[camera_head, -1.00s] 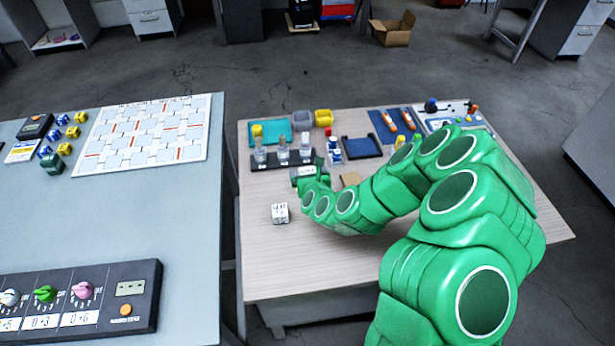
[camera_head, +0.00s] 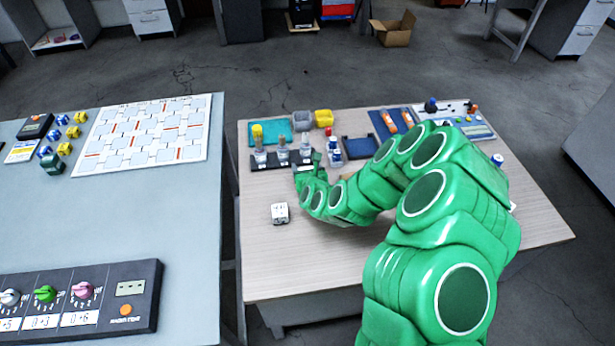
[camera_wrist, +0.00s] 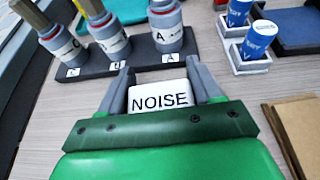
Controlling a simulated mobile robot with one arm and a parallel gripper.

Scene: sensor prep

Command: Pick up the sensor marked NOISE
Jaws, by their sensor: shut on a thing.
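The sensor marked NOISE (camera_wrist: 159,98) is a small block with a white face and dark letters. In the wrist view it sits between the two grey fingers of my gripper (camera_wrist: 160,88), which are shut on it. In the head view my gripper (camera_head: 306,176) is over the wooden table, just in front of the dark rack. The sensor can hardly be made out there, and I cannot tell how far it is above the table.
The dark rack (camera_wrist: 100,69) with three capped bottles stands just beyond my gripper. Blue-and-white containers (camera_wrist: 254,46) stand to its right, with brown card (camera_wrist: 299,128) nearer. A small white block (camera_head: 280,213) lies at the front left. The table's front (camera_head: 330,270) is clear.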

